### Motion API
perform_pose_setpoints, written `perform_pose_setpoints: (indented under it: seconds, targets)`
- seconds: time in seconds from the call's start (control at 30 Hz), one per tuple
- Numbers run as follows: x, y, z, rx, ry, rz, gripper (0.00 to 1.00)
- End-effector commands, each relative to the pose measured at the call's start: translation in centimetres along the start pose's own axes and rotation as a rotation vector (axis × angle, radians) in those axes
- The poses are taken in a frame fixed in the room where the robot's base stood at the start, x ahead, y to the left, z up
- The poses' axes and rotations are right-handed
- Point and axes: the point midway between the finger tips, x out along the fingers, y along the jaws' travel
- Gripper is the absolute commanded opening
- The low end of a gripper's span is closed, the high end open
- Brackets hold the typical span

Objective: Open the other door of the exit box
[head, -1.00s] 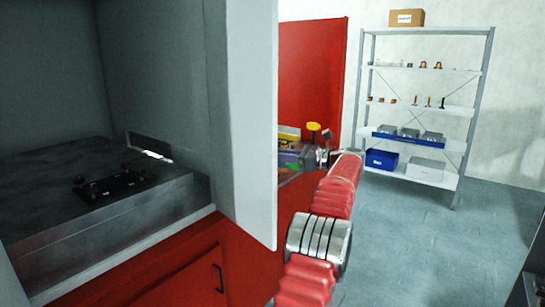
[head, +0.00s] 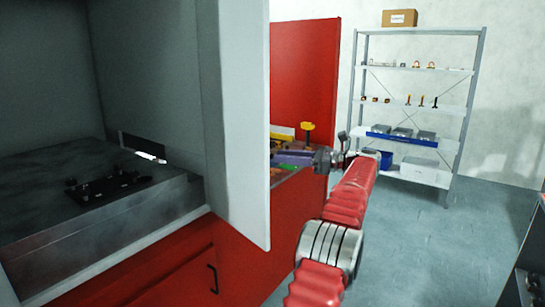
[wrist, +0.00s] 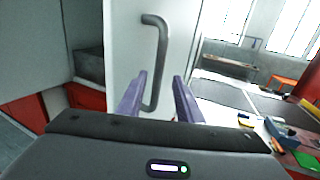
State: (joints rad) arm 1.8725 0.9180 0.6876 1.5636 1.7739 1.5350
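The exit box (head: 130,215) stands at the left in the head view, its front open onto a grey interior. A pale door panel (head: 240,120) stands swung out at its right side; no handle shows on the face seen there. In the wrist view a pale door (wrist: 120,45) has a grey bar handle (wrist: 162,55), roughly upright. My gripper (wrist: 159,78) is open, its purple fingers on either side of the handle's lower part in the picture; contact cannot be told. In the head view my gripper (head: 290,158) is partly hidden behind the door panel's edge.
A black fixture (head: 108,186) lies on the box floor. A red cabinet (head: 160,275) is below. Beyond the door is a bench with coloured items, including a yellow-topped one (head: 307,127). A shelf rack (head: 412,110) stands at the back. Grey floor (head: 430,235) at right is clear.

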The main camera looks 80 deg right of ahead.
Motion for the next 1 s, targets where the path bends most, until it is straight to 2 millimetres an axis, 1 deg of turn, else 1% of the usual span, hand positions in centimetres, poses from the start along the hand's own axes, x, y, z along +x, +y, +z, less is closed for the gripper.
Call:
perform_pose_setpoints:
  seconds: [0.03,0.2,0.27,0.4,0.6,0.87,0.9,1.0]
  targets:
    - [-1.0,-0.1,-0.1,0.0,0.0,-0.003,0.33]
    - [-3.9,-0.1,-0.1,-0.001,0.0,-0.003,0.33]
    - [-4.9,0.0,-0.1,-0.001,0.0,-0.002,0.33]
    - [-6.2,-0.1,-0.1,-0.001,-0.001,-0.002,0.33]
    - [-7.2,0.0,-0.1,0.0,0.0,0.001,0.33]
    - [-7.2,0.0,0.0,0.0,0.0,0.001,0.33]
    - [-7.2,0.0,0.0,0.0,0.0,0.0,0.32]
    - [-7.1,0.0,0.0,-0.001,0.002,0.001,0.25]
